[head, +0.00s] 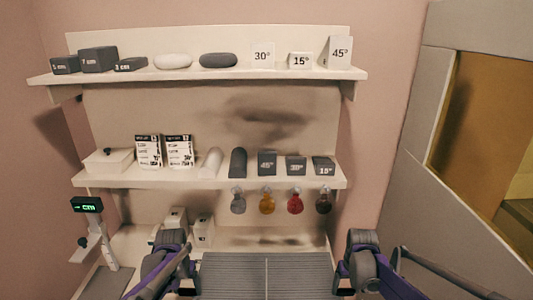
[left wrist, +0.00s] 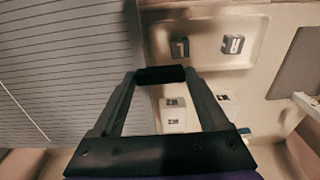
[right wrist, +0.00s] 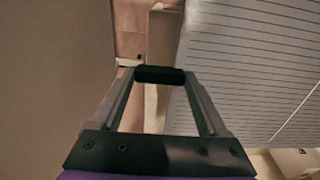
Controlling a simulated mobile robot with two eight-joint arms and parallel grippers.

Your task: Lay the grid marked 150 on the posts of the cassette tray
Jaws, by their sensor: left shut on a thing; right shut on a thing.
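A wide grey grid (head: 231,277) with fine parallel lines and a pale centre line shows at the bottom of the head view. It also shows in the left wrist view (left wrist: 60,65) and the right wrist view (right wrist: 255,65). No 150 mark is readable on it. My left gripper (head: 186,284) is shut at its left edge, and my right gripper (head: 345,284) is shut at its right edge. A dark bar lies between the fingertips of the left gripper (left wrist: 160,75) and the right gripper (right wrist: 160,75). I cannot make out the cassette tray or its posts.
A shallow pale tray (left wrist: 205,59) holds two dark lettered markers. White blocks (head: 203,231) stand behind the grid, left of centre. The middle shelf (head: 220,181) carries wedges and cards, with coloured round pieces hanging below. A green-lit display (head: 87,205) is at left. A wall panel (head: 435,190) stands right.

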